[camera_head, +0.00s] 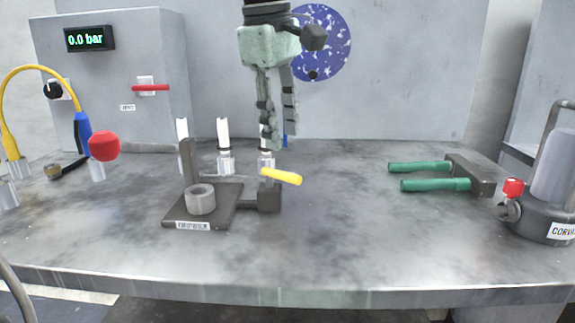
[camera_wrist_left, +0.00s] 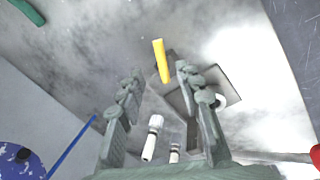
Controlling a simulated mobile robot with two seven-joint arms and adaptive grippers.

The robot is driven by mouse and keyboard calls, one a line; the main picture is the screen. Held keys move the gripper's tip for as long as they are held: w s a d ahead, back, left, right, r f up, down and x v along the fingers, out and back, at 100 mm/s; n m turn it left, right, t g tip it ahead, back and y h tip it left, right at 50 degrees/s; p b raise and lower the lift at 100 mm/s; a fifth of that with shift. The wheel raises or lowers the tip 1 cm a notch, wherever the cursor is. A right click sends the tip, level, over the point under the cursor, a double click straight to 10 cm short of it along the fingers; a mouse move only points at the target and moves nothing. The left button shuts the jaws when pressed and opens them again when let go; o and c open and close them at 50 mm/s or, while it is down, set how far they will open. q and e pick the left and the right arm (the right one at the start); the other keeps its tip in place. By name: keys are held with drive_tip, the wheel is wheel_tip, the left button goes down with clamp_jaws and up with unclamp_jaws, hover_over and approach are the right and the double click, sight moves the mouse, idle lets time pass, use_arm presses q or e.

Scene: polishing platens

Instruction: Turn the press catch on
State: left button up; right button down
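The press (camera_head: 222,207) stands on the grey bench, a dark base plate with a labelled front, an upright post and a pale ring. A short yellow handle (camera_head: 281,176) sticks out at its right side, above a dark block; I take it for the catch. My left gripper (camera_head: 279,142) points down above and behind the handle, with its fingers apart and nothing between them. In the left wrist view the yellow handle (camera_wrist_left: 161,61) lies beyond the open fingertips, and the press base (camera_wrist_left: 178,97) is partly hidden by a finger. My right gripper is out of view.
Several white-topped bottles (camera_head: 224,145) stand behind the press. A green-handled tool (camera_head: 470,173) and a dark-based vessel (camera_head: 545,220) are at the right. A red knob (camera_head: 104,146) and a yellow hose (camera_head: 38,69) are at the left. The bench front is clear.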

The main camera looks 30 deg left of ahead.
sight(285, 175)
use_arm(q)
drive_tip(key=f, duration=0.2)
drive_tip(key=w+f, duration=0.1)
drive_tip(key=f, duration=0.4)
drive_tip(key=shift+w+a+f, duration=0.15)
drive_tip(key=shift+w+f, duration=0.05)
drive_tip(key=shift+f, duration=0.05)
clamp_jaws()
